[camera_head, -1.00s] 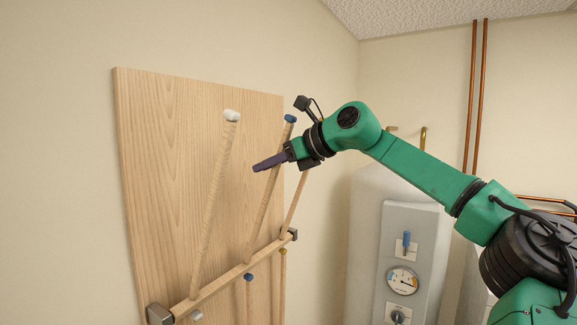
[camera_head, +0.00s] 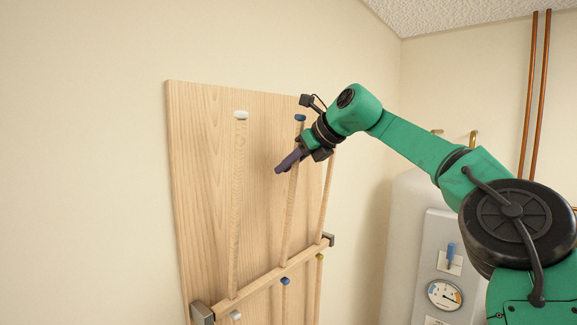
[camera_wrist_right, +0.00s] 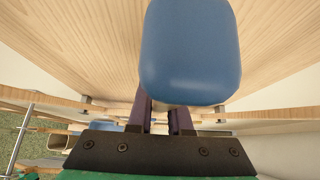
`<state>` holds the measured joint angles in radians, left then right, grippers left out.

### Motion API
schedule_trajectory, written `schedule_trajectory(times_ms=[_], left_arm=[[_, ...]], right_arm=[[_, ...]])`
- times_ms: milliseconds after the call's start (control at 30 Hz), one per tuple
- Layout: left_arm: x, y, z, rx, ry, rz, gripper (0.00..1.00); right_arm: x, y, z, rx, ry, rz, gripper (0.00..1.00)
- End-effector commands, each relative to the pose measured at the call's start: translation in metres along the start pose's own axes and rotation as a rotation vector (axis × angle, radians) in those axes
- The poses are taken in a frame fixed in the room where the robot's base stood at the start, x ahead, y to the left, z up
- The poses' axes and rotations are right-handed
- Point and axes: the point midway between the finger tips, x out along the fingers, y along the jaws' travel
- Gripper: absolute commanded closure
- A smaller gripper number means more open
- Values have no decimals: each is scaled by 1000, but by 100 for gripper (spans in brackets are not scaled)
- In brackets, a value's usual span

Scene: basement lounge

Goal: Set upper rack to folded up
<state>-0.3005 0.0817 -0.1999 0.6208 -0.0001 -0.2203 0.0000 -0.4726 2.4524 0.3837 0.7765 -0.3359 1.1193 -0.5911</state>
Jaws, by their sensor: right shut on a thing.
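The upper rack is a wooden bar (camera_head: 270,277) with long rods rising from it in front of a wooden board (camera_head: 200,130). Its rods stand nearly upright, close to the board. The left rod (camera_head: 236,200) has a white cap, the middle rod (camera_head: 288,215) a blue cap (camera_head: 300,117). The right rod (camera_head: 326,195) has its top hidden behind my right arm. My right gripper (camera_head: 287,163) is shut on the middle rod, below its cap. The blue cap also fills the upper middle of the right wrist view (camera_wrist_right: 190,50). My left gripper is out of view.
Lower rods with white (camera_head: 235,315), blue (camera_head: 285,281) and yellow (camera_head: 320,257) caps show below the bar. A pale tank (camera_head: 405,225) with a dial panel (camera_head: 446,293) stands to the right. Copper pipes (camera_head: 535,95) run up the wall behind.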

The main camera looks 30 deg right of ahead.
Motion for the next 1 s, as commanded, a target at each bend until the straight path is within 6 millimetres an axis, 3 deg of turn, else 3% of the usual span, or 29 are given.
schedule_trajectory(times_ms=[33,100,500,667,900,1000], left_arm=[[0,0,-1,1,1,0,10],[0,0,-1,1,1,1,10],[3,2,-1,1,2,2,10],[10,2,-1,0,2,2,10],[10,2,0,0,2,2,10],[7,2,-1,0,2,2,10]], right_arm=[[2,0,-3,-1,9,2,75],[2,0,-3,-1,8,1,52],[-8,0,-1,0,1,0,52],[-45,-1,-1,-1,-3,-2,52],[-116,0,0,0,1,-1,52],[-134,0,0,-1,3,0,52]])
